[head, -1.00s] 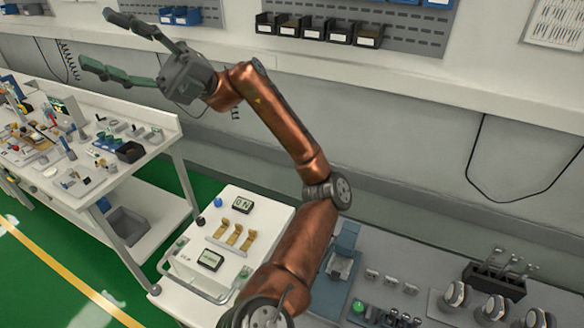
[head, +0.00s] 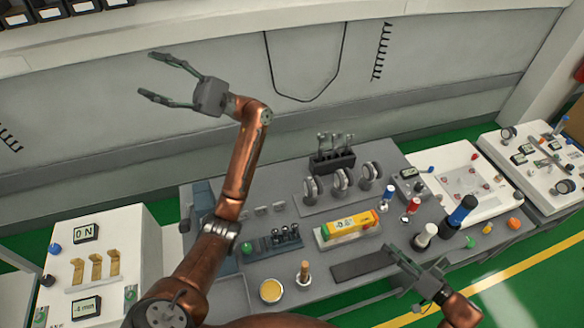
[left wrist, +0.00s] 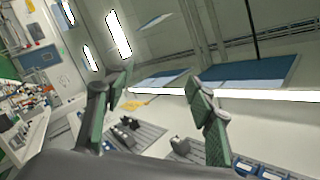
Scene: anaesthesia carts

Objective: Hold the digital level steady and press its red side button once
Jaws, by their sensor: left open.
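A yellow bar-shaped device (head: 349,226), which looks like the digital level, lies on a light stand on the grey bench. It has a green end at the left and a small red part at its right; I cannot tell whether that is the button. My left gripper (head: 146,74) is open and empty, raised in front of the wall, well up and left of the device. Its spread fingers also show in the left wrist view (left wrist: 158,85). My right gripper (head: 388,270) is low at the bench's front edge, right of the device, fingers apart and apparently empty.
A black block with upright tools (head: 332,160) and several round metal clamps (head: 341,181) stand behind the device. A dark flat bar (head: 362,264), a wooden-handled tool (head: 303,273) and a yellow-topped cup (head: 271,290) lie in front. Bottles (head: 458,215) stand at the right.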

